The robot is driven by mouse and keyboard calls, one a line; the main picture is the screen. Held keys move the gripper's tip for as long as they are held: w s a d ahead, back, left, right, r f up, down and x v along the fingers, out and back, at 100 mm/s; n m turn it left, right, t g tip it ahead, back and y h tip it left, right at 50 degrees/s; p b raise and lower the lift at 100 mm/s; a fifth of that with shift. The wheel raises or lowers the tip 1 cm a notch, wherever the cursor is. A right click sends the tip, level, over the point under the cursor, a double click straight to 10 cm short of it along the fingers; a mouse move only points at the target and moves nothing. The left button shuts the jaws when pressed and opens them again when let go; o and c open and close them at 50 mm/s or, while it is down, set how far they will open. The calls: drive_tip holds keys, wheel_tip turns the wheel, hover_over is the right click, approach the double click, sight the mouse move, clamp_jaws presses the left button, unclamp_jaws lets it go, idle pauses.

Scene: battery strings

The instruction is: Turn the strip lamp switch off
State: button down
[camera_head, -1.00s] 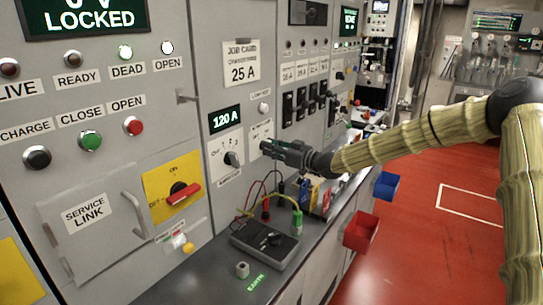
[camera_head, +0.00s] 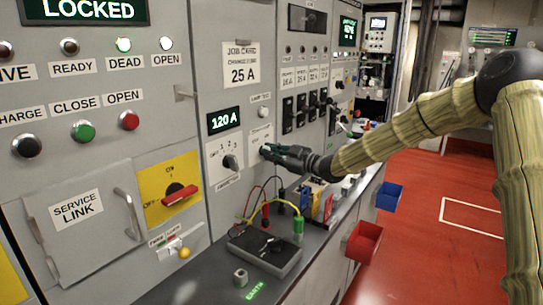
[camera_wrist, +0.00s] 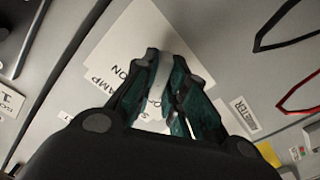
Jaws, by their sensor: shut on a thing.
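The strip lamp switch's white label plate (camera_head: 260,135) is on the grey panel, right of the 120 A display. In the wrist view the plate (camera_wrist: 112,62) shows part of the words "LAMP" and "ON". My gripper (camera_head: 266,150) is at this plate, with its fingertips against the panel area. In the wrist view my gripper (camera_wrist: 162,68) is shut with a pale grey switch lever (camera_wrist: 159,82) between its dark green fingers. The fingers hide the switch in the head view, and its exact position cannot be told.
A rotary ammeter knob (camera_head: 230,162) is just left of my gripper. Black breaker switches (camera_head: 301,108) are to the right. Below, a black meter (camera_head: 264,250) with red, black and yellow leads stands on the bench. Red (camera_head: 363,243) and blue (camera_head: 389,195) bins hang from its front.

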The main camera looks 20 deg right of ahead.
drive_tip(key=shift+d, duration=0.1)
drive_tip(key=c, duration=1.5)
unclamp_jaws()
drive_tip(key=shift+o, duration=0.2)
drive_tip(key=v, duration=1.2)
drive_tip(key=shift+d, duration=0.1)
